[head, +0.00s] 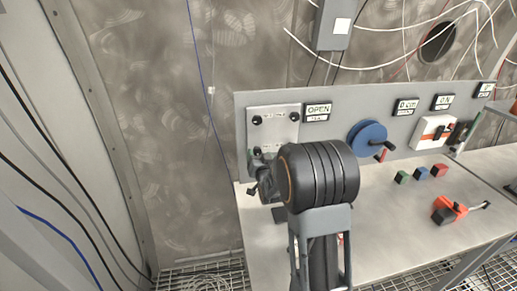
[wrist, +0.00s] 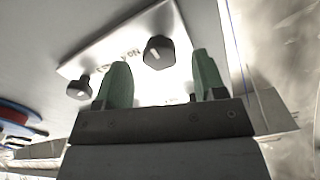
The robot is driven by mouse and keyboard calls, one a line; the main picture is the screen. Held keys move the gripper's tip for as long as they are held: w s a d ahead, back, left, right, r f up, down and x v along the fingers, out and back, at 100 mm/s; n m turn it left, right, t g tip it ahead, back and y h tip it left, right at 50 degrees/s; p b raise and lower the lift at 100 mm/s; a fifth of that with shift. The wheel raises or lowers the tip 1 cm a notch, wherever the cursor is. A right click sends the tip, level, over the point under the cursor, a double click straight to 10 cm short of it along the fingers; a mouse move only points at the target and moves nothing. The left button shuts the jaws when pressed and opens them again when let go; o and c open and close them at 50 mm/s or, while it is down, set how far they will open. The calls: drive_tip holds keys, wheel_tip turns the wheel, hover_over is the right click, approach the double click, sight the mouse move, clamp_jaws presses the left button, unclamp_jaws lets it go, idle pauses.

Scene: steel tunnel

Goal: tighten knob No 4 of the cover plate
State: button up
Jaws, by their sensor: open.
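The pale cover plate (head: 275,136) is on the left end of the grey panel, with dark knobs near its corners. In the head view an upper left knob (head: 257,120) and an upper right knob (head: 294,117) show; my arm hides the lower right part. My gripper (wrist: 162,64) is open, its two green fingers pointing at the plate (wrist: 118,48) in the wrist view. One dark knob (wrist: 159,52) appears between the fingertips, not gripped. Another knob (wrist: 78,87) is left of the fingers. I cannot read which knob is No 4.
Right of the plate are an OPEN sign (head: 317,110), a blue handwheel (head: 367,138) and a white-orange device (head: 433,132). Several coloured blocks (head: 421,172) and an orange tool (head: 449,210) are on the bench (head: 385,240). The bench front is mostly clear.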

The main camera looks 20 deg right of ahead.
sight(258, 153)
drive_tip(key=shift+w+d+p, duration=0.15)
drive_tip(key=shift+w+p, duration=0.05)
drive_tip(key=shift+w, duration=0.6)
drive_tip(key=shift+w+d+p, duration=0.15)
drive_tip(key=shift+w+p, duration=0.05)
drive_tip(key=shift+w, duration=0.55)
drive_tip(key=c, duration=0.9)
drive_tip(key=shift+d, duration=0.1)
drive_tip(key=shift+f+b, duration=0.1)
drive_tip(key=shift+b, duration=0.3)
